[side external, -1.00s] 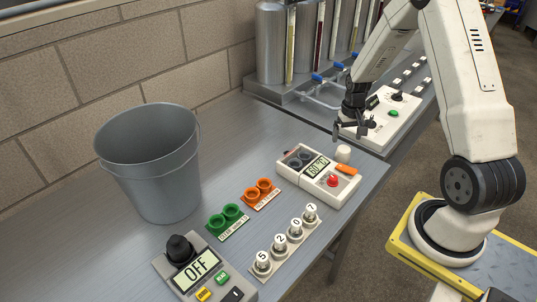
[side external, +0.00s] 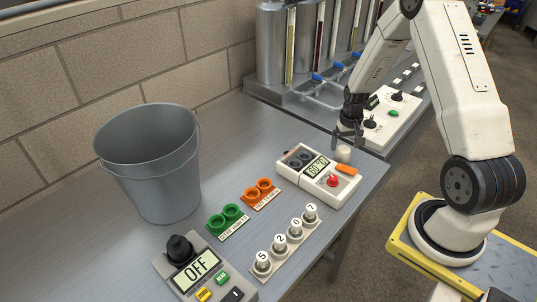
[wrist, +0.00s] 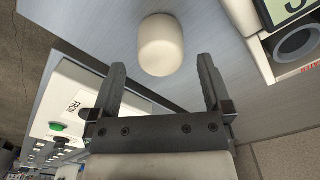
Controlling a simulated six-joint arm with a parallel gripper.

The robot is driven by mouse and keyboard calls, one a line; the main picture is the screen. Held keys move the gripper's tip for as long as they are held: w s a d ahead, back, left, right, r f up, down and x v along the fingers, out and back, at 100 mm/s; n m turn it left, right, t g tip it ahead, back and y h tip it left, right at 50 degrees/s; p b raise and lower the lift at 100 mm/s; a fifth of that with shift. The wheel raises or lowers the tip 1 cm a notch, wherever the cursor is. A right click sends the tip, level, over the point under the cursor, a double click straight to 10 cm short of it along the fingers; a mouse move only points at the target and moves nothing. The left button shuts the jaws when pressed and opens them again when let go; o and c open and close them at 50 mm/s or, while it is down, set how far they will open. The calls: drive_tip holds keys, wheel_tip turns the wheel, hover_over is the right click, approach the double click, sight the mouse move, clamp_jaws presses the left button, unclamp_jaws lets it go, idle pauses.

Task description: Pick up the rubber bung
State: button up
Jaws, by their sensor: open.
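The rubber bung (side external: 344,154) is a small cream-white, rounded plug. It stands on the grey bench beside the far corner of the white meter box. In the wrist view the bung (wrist: 161,45) shows whole, just beyond the fingertips and roughly in line with the gap between them. My gripper (side external: 348,139) is just above the bung in the side view, pointing down. In the wrist view my gripper (wrist: 161,70) has its two dark fingers spread, with nothing between them.
The white meter box (side external: 318,176) with a red button stands close beside the bung. A white control box (side external: 391,124) is behind my gripper. Orange cups (side external: 260,193), green cups (side external: 226,219), numbered weights (side external: 287,240) and a grey bucket (side external: 150,165) stand farther left.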

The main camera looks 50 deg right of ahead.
sight(344, 148)
drive_tip(key=shift+f, duration=2.2)
drive_tip(key=c, duration=1.2)
drive_tip(key=shift+o, duration=0.2)
drive_tip(key=shift+r, duration=0.1)
drive_tip(key=shift+r, duration=0.7)
drive_tip(key=s+a+r, duration=0.7)
drive_tip(key=s+r, duration=0.4)
drive_tip(key=s, duration=0.1)
drive_tip(key=shift+r, duration=0.2)
